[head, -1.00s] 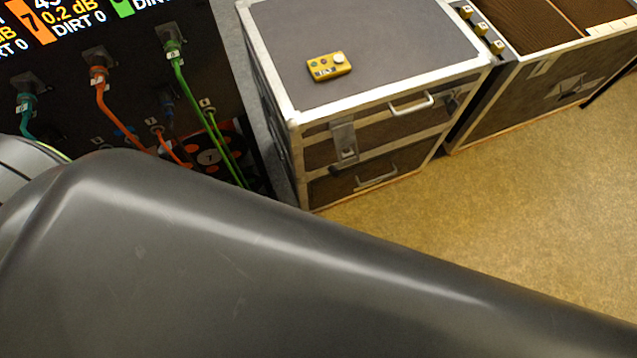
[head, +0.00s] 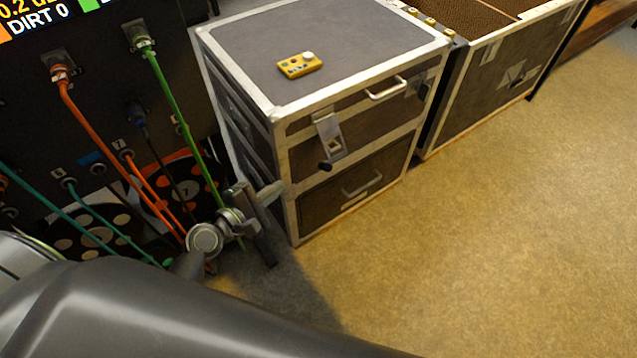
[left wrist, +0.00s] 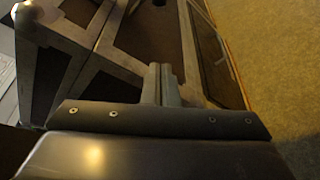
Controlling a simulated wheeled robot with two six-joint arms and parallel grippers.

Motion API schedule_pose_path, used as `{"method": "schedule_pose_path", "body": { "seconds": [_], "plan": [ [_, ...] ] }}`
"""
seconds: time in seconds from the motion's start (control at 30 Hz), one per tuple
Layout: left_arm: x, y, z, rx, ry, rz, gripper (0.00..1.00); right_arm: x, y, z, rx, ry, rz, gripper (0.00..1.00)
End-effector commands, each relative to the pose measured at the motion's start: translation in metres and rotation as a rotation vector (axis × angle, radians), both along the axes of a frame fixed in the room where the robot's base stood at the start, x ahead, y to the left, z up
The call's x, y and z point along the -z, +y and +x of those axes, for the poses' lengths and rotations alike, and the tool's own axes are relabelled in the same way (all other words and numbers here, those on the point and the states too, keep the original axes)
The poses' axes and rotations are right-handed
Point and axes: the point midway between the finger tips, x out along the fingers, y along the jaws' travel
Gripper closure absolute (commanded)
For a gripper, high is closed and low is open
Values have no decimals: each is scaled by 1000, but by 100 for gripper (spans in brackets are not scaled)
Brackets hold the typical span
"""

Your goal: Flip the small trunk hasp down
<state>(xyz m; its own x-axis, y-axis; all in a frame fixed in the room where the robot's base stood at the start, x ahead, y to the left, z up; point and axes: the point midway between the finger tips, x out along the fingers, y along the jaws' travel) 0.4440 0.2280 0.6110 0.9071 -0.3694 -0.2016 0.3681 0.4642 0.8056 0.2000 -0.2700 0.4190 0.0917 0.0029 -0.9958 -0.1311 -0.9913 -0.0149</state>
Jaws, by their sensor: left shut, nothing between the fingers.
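The trunk (head: 360,112) is a dark case with pale metal edges, standing left of centre in the head view. A pale metal hasp (head: 329,128) is on its front face near the left, below the lid edge. My left gripper (head: 274,192) is shut and empty, low beside the trunk's front left corner, left of and below the hasp. In the left wrist view its fingers (left wrist: 160,84) lie together in front of the trunk's metal edges. My right gripper is out of view.
A yellow device (head: 299,65) lies on the trunk lid. A larger case (head: 500,75) stands close on the right. A dark panel with orange and green cables (head: 172,95) is on the left. The floor (head: 480,230) in front is clear.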

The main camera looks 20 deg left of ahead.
Motion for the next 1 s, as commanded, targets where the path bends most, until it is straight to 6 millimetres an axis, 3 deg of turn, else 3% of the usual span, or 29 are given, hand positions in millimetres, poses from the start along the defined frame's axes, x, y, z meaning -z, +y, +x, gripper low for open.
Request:
{"method": "schedule_pose_path", "body": {
  "seconds": [0.47, 0.8, 1.0],
  "plan": [
    [-2, -3, 5, 0, -4, -10, 100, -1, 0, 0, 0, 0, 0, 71],
    [10, -25, 60, 2, -6, -11, 100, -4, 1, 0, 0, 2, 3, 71],
    [16, -41, 93, 0, -4, -10, 100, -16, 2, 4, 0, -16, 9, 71]
  ]
}}
